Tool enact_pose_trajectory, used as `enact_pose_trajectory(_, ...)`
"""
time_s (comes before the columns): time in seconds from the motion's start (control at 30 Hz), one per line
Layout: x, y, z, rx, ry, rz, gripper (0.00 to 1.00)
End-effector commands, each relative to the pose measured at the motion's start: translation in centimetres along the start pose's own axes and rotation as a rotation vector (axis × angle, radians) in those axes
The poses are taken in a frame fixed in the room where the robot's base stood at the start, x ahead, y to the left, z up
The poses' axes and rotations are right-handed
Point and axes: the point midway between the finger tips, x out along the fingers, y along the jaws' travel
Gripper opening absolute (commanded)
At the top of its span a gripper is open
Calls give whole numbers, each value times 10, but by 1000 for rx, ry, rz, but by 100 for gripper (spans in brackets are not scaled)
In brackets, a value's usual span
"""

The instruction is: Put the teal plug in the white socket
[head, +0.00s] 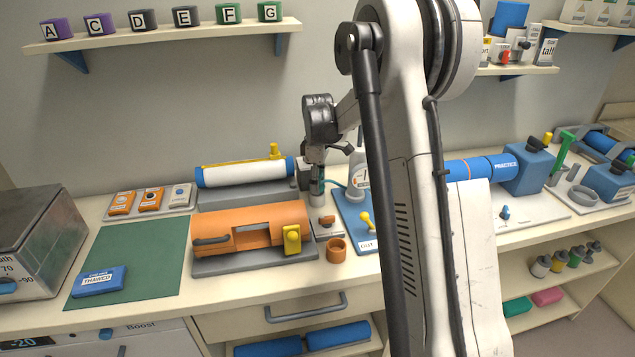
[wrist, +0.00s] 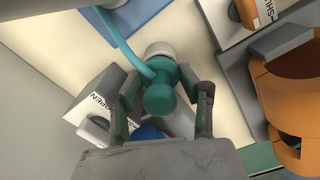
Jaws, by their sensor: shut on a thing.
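My gripper (head: 317,178) is shut on the teal plug (wrist: 160,96), holding it between its two fingers in the wrist view. A teal hose (wrist: 118,42) runs from the plug to the upper left. A white round piece (wrist: 161,49), which looks like the white socket, shows right behind the plug. In the head view the teal plug (head: 317,187) is upright under my gripper, and a white piece (head: 317,200) sits directly below it. I cannot tell whether the plug is inside the socket or only above it.
An orange cylinder (head: 250,222) lies at the left of my gripper, with a small orange cup (head: 336,251) in front. A blue board (head: 352,222) with a yellow-handled item and a white bottle (head: 357,175) stand close on the right. A box marked OPEN (wrist: 97,98) is near the left finger.

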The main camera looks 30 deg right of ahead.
Motion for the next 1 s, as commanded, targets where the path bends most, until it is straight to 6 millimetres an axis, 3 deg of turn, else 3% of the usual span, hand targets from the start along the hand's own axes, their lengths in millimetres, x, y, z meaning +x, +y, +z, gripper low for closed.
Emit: enact_pose_trajectory(1.0,11,0,0,0,0,0,11)
